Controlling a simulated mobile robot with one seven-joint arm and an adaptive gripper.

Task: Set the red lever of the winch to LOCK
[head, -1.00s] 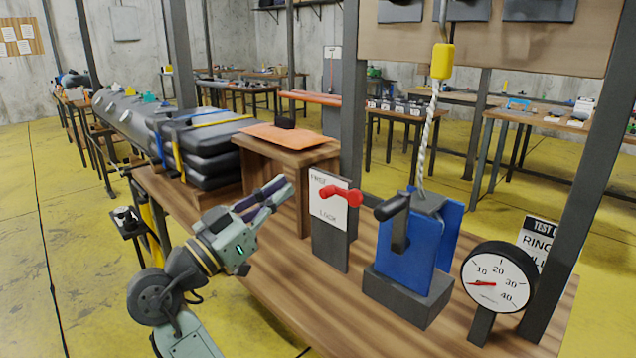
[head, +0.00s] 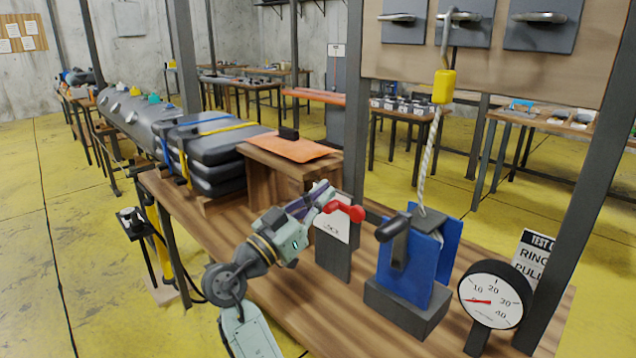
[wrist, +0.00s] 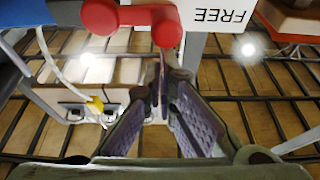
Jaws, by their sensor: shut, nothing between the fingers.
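The red lever (head: 345,209) is on a white label plate (head: 333,228) on a dark post, left of the blue winch (head: 408,262). It sticks out to the right, roughly level. LOCK is printed on the plate's lower part; FREE is hidden by my gripper in the head view. My gripper (head: 322,190) is shut and empty, its fingertips just above and left of the lever. The wrist view shows the lever (wrist: 135,15) at the top edge, beside an upside-down FREE, with the fingertips (wrist: 163,75) below it in the picture. I cannot tell whether they touch.
A wooden box (head: 265,172) with an orange sheet (head: 292,147) stands behind my gripper. A rope (head: 428,155) rises from the winch to a yellow fitting (head: 444,87). A round gauge (head: 496,290) and dark upright stand at right. The bench front is clear.

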